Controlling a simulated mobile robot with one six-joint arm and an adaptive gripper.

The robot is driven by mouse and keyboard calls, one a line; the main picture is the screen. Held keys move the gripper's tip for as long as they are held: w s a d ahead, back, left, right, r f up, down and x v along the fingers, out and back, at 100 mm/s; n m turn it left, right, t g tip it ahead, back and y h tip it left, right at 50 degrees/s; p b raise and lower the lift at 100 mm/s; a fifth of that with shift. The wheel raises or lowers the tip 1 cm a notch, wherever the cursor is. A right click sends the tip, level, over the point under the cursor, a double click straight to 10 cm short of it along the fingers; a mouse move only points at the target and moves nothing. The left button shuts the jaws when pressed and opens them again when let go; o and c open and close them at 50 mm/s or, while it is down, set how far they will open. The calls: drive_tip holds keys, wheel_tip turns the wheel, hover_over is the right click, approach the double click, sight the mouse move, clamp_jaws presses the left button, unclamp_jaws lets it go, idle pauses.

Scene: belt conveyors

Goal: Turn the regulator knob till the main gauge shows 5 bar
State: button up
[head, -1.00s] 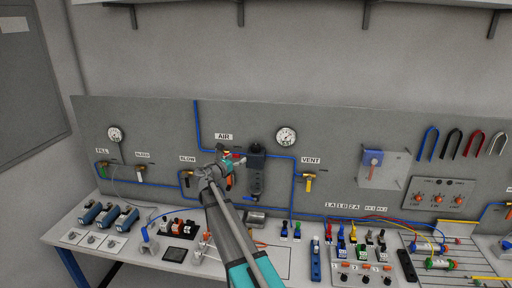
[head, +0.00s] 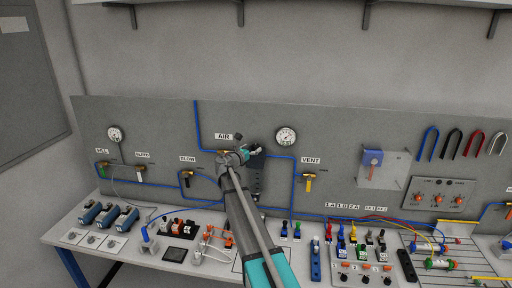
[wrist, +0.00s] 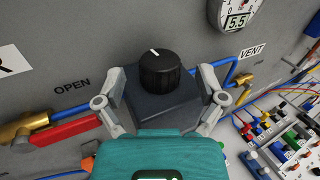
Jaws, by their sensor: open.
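The black regulator knob (wrist: 161,72) with a white pointer mark sits on top of a dark block (wrist: 163,104) in the wrist view. My gripper (wrist: 162,82) is open, with one finger on each side of the knob; I cannot tell whether either touches it. In the head view my gripper (head: 252,153) is at the top of the dark regulator (head: 257,185) and hides the knob. The main gauge (head: 286,137) is on the panel to the right. In the wrist view the gauge (wrist: 236,16) is cut off at the top, and its readout shows 5.5.
A red valve lever (wrist: 66,131) beside the OPEN label lies left of my gripper in the wrist view. The VENT valve (head: 309,179) is to the right. Blue tubing (head: 292,200) runs along the panel, and the bench below is crowded.

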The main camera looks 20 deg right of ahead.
sight(255, 148)
drive_tip(key=shift+x, duration=1.55)
drive_tip(key=shift+a, duration=0.1)
drive_tip(key=c, duration=1.1)
drive_tip(key=shift+c, duration=0.2)
drive_tip(key=shift+n+t+y, duration=0.3)
drive_tip(key=shift+t, duration=0.1)
drive_tip(key=shift+n+t+y, duration=0.6)
drive_tip(key=shift+n+t, duration=0.1)
drive_tip(key=shift+t, duration=0.2)
drive_tip(key=shift+n+t+y, duration=1.3)
drive_tip(key=shift+t+y, duration=0.1)
drive_tip(key=shift+y, duration=0.1)
drive_tip(key=shift+w, duration=0.1)
